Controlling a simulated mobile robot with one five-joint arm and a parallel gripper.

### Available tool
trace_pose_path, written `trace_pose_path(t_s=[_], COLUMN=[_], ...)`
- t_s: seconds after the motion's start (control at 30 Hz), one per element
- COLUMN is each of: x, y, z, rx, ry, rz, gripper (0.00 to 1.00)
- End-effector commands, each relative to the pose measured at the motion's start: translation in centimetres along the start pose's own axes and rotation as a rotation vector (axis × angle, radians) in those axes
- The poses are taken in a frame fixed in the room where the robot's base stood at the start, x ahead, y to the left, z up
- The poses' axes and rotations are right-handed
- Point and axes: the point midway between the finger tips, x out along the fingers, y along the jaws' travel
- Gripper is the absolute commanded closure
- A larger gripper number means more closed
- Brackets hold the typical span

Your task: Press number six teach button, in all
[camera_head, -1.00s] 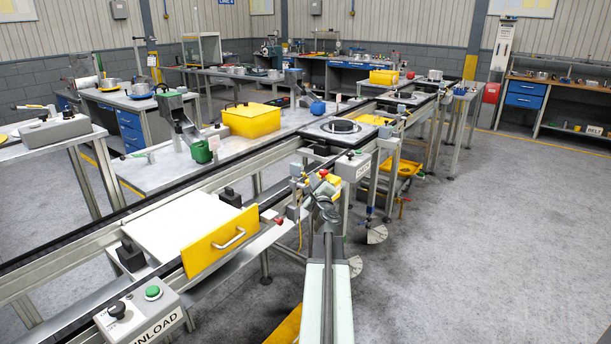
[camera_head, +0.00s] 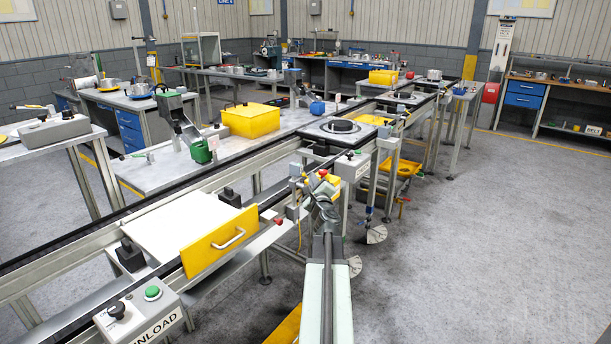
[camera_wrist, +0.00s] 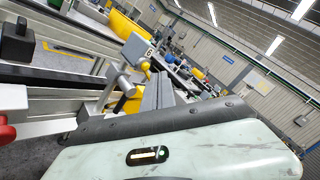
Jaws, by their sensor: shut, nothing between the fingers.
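A green button (camera_head: 152,292) sits beside a black knob (camera_head: 116,309) on the grey UNLOAD box (camera_head: 150,328) at the lower left. Another grey box (camera_head: 352,166) with small controls stands on the conveyor's near side, beyond my arm; its label is too small to read surely. My gripper (camera_head: 319,186) is at the conveyor's near edge, in front of that box, apart from the UNLOAD button. In the wrist view its fingers (camera_wrist: 158,93) are together and empty, near a grey bracketed fitting on the rail.
A white pallet with a yellow handled front (camera_head: 215,245) lies on the conveyor, left of my arm. A red knob (camera_head: 278,221) sticks out near my gripper. A dark ring (camera_head: 342,127) sits on a farther pallet. Open floor (camera_head: 480,240) lies to the right.

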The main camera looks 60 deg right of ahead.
Motion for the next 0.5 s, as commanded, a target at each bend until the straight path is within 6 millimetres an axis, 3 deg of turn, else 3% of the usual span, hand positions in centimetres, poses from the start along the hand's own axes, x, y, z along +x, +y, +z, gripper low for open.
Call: trace_pose_path(t_s=[0.5], x=[0.33], y=[0.25], z=[0.28], rx=[0.001], ry=[-0.001], rz=[0.001], gripper=[1.00])
